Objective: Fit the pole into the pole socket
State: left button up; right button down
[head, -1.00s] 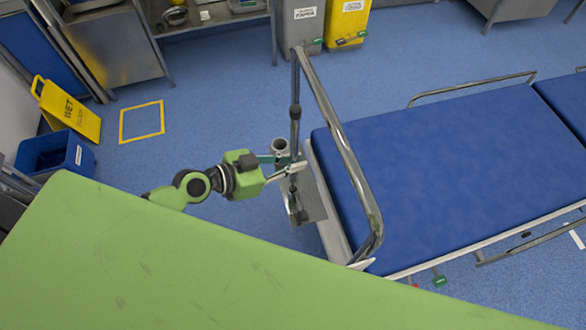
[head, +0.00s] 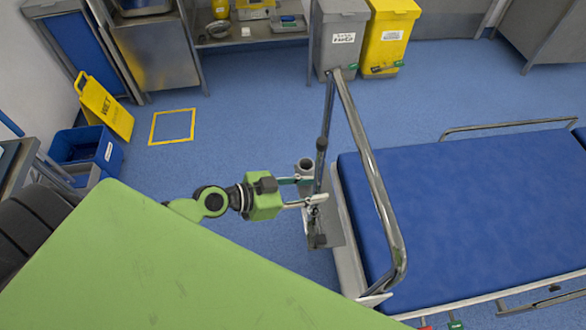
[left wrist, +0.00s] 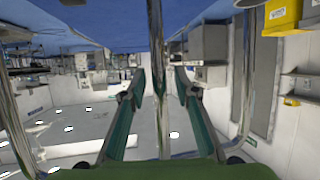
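The thin dark pole (head: 325,115) stands roughly upright beside the end of the blue bed, with a black collar partway up. A gap shows between the fingers, wider than the pole. The pole's lower end is partly hidden. My right gripper is out of view.
A bent chrome rail (head: 375,190) rises at the bed's end, close to the pole. The blue bed (head: 465,200) fills the right. A yellow wet-floor sign (head: 106,107), a blue bin (head: 85,147) and waste bins (head: 340,40) stand farther off. The floor between is clear.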

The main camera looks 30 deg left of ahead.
pick_arm(q)
jog(key=b+v, duration=0.5)
jog(key=v, duration=0.5)
jog(key=shift+s+a+r+b, duration=0.15)
jog(key=shift+s+b, duration=0.1)
jog(key=shift+b, duration=0.1)
